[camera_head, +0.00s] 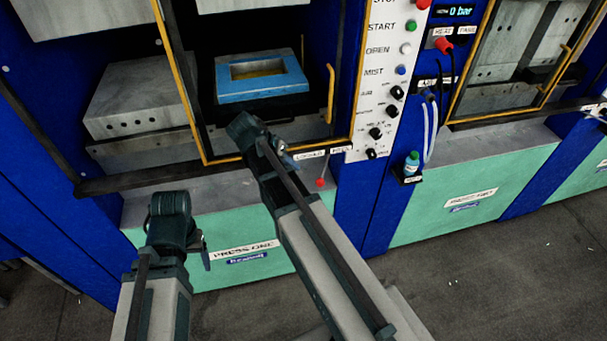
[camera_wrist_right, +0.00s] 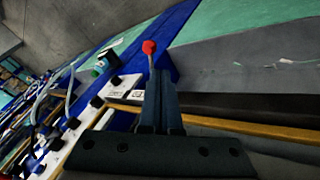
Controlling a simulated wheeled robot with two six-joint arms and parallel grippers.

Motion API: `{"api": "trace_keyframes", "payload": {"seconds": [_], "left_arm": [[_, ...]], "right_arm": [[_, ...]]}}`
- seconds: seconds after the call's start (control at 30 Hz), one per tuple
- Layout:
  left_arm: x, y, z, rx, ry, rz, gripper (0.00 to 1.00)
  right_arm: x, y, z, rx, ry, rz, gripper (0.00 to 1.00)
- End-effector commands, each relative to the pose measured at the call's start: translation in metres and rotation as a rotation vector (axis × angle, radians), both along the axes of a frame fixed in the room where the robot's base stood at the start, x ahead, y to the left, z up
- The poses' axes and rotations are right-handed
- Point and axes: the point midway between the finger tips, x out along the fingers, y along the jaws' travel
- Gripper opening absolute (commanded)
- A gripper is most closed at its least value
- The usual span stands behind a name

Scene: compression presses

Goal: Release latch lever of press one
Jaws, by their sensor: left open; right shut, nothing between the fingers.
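The latch lever of press one (camera_head: 320,183) is a thin rod with a red knob, at the sill right of the "PRESS ONE" panel (camera_head: 210,272). Beside it are small labels, one reading "LOCKED" (camera_head: 309,156). In the right wrist view the red knob (camera_wrist_right: 149,47) shows just beyond the fingertips of my right gripper (camera_wrist_right: 160,78), which is shut and empty. Contact cannot be told. In the head view my right gripper (camera_head: 288,157) is left of and above the knob, partly hidden by its wrist. My left gripper (camera_head: 205,258) is open, mostly hidden, in front of the green panel.
A blue-framed mould (camera_head: 236,88) sits inside the press, behind a yellow-edged opening. The control panel (camera_head: 372,95), with buttons and knobs, stands right of it. A small bottle (camera_head: 412,163) sits in a holder farther right.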

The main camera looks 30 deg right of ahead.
Motion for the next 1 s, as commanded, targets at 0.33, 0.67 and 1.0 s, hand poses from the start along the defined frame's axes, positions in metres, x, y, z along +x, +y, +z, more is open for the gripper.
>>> {"api": "trace_keyframes", "payload": {"seconds": [0.33, 0.67, 1.0], "left_arm": [[0.000, 0.000, -0.041, 0.000, 0.000, 0.001, 0.71], [0.000, 0.000, -0.075, 0.000, 0.000, 0.003, 0.71], [0.000, 0.000, -0.083, 0.000, 0.000, 0.003, 0.71]], "right_arm": [[0.000, -0.023, -0.041, 0.001, 0.000, -0.001, 0.00], [0.000, -0.047, -0.075, 0.001, 0.001, 0.001, 0.00], [-0.001, -0.055, -0.083, 0.001, 0.001, 0.001, 0.00]]}}
